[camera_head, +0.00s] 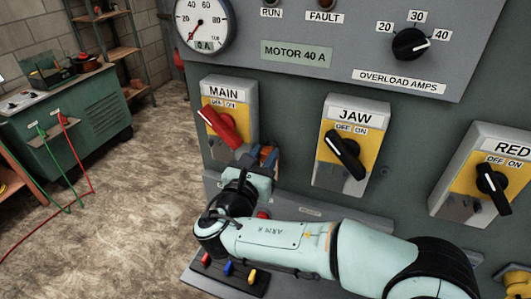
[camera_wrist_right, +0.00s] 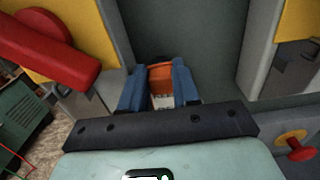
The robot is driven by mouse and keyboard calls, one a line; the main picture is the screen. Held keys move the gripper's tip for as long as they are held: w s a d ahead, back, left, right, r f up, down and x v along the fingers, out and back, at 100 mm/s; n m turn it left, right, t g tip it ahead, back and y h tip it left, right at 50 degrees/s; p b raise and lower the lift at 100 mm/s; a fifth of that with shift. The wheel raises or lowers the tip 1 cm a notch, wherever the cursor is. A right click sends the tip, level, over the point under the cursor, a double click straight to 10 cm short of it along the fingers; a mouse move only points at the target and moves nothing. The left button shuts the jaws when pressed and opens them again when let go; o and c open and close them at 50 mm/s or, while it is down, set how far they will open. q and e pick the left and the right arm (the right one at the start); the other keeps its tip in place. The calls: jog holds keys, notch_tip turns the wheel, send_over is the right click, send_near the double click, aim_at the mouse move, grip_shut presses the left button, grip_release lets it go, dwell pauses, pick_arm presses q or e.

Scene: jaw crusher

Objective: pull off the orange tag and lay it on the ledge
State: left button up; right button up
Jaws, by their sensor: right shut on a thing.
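My right gripper (camera_head: 264,158) is beside the lower right of the MAIN switch box (camera_head: 215,92), which has a red handle (camera_head: 219,128). Its blue fingers (camera_wrist_right: 159,88) are shut on the orange tag (camera_wrist_right: 160,76), whose pale lower part also shows between them. In the head view, only a small orange patch of the tag (camera_head: 268,154) shows at the fingers. I cannot tell whether the tag still touches the switch box. A grey ledge (camera_head: 372,221) runs along the cabinet below the switches, partly hidden by my right arm. My left gripper is not in view.
The JAW switch (camera_head: 345,150) and RED switch (camera_head: 486,180) stick out to the right. Below my arm is a black strip (camera_head: 222,277) with red, blue and yellow pieces. A red and yellow knob (camera_wrist_right: 295,145) shows at the right of the wrist view.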

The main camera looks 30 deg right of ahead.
jog(key=shift+v, duration=1.5)
